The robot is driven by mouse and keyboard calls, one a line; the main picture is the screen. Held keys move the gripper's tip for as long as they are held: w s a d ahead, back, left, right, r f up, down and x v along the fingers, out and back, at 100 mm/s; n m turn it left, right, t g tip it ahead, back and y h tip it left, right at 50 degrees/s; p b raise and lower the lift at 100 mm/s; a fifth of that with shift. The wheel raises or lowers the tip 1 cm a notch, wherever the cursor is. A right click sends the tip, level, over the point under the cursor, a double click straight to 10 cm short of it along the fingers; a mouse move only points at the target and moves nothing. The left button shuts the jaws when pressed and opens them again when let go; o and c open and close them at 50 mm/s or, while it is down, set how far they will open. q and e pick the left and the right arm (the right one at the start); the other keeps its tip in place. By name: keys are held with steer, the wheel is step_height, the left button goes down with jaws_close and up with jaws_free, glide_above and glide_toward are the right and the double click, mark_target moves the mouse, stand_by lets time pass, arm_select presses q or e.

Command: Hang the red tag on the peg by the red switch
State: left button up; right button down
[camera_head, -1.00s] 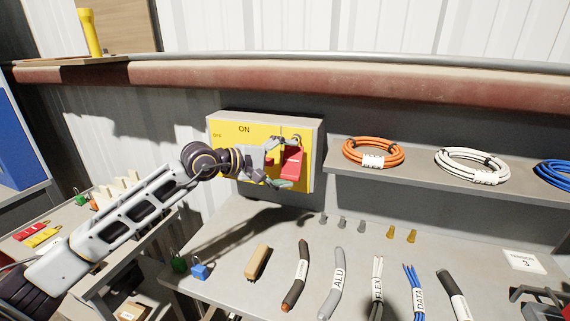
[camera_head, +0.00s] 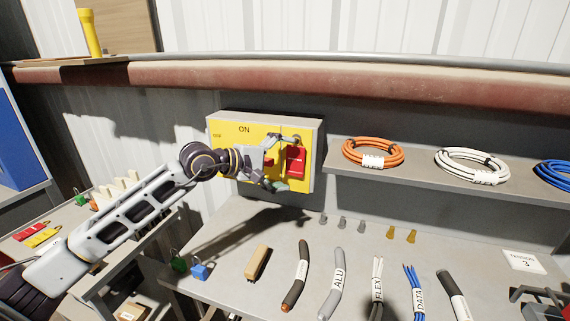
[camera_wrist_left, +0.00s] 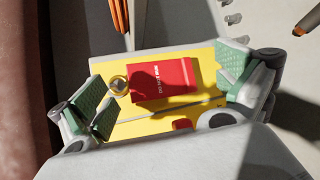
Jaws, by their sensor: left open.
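The red tag (camera_head: 297,161) hangs against the yellow switch panel (camera_head: 228,159), at the small peg (camera_head: 297,138) near the panel's upper right. In the left wrist view the tag (camera_wrist_left: 165,78) lies flat along the panel, its white lettering showing. A round metal ring or peg end (camera_wrist_left: 118,86) is at its top edge. A small red part, seemingly the switch (camera_wrist_left: 182,125), shows beside the tag, partly hidden by my gripper. My left gripper (camera_head: 277,163) is open just left of the tag. In the wrist view its green-padded fingers stand apart on either side, clear of the tag. My right gripper is not in view.
A shelf (camera_head: 400,183) with orange (camera_head: 372,153) and white (camera_head: 472,166) cable coils is right of the panel. Labelled cable pieces lie on the bench (camera_head: 225,235) below. A green padlock (camera_head: 178,263) and blue padlock (camera_head: 200,271) are at its left edge.

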arm_select(q)
steer(key=v, duration=1.1)
steer(key=shift+s+a, duration=0.2)
steer(key=shift+a, duration=0.15)
stand_by(0.6)
